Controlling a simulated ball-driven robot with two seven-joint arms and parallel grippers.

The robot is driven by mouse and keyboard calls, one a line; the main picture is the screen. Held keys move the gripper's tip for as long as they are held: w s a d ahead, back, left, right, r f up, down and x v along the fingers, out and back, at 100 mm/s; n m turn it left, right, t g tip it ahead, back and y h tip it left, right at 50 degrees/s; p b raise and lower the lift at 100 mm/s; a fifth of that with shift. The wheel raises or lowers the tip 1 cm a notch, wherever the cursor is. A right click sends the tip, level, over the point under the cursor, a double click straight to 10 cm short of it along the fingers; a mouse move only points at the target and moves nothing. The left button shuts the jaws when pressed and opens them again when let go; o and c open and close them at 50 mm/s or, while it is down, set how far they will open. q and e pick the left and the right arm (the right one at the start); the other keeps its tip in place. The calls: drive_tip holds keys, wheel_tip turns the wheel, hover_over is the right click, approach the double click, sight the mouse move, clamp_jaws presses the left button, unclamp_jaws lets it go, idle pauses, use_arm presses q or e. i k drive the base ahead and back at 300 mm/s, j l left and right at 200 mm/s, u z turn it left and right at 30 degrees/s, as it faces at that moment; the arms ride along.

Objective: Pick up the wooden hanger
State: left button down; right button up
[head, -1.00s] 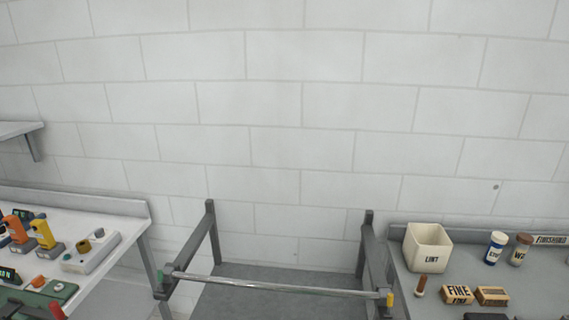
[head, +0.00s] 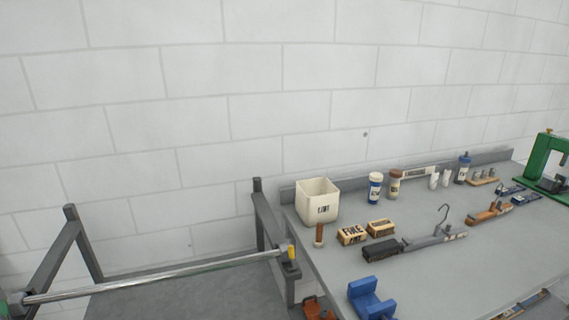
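The wooden hanger (head: 484,217) appears to be the brown piece with a thin metal hook, towards the right side of the grey table. It lies behind and to the right of a grey hanger-like piece (head: 434,240), which also has an upright hook. Both are small in the head view, so their exact shape is hard to tell. Neither of my grippers is in view, and nothing is seen touching the wooden hanger.
The lint bin (head: 316,207), labelled boxes (head: 352,235), a dark brush (head: 382,252) and bottles (head: 375,188) stand on the table. A blue block (head: 369,299) is nearer. A metal rail (head: 150,277) spans the left. A green press (head: 545,160) stands far right.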

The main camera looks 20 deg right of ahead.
sight(472, 219)
drive_tip(key=z, duration=2)
drive_tip(key=i+l+u, duration=0.1)
drive_tip(key=i+l, duration=0.15)
drive_tip(key=i+l+u, duration=0.1)
drive_tip(key=l, duration=0.25)
drive_tip(key=i+l+u, duration=0.1)
drive_tip(key=i+l, duration=0.25)
drive_tip(key=i+l+u, duration=0.1)
drive_tip(key=l, duration=0.25)
drive_tip(key=i+l+u, duration=0.1)
drive_tip(key=i+l, duration=0.15)
drive_tip(key=i+l+u, duration=0.1)
drive_tip(key=l, duration=0.35)
drive_tip(key=i, duration=0.1)
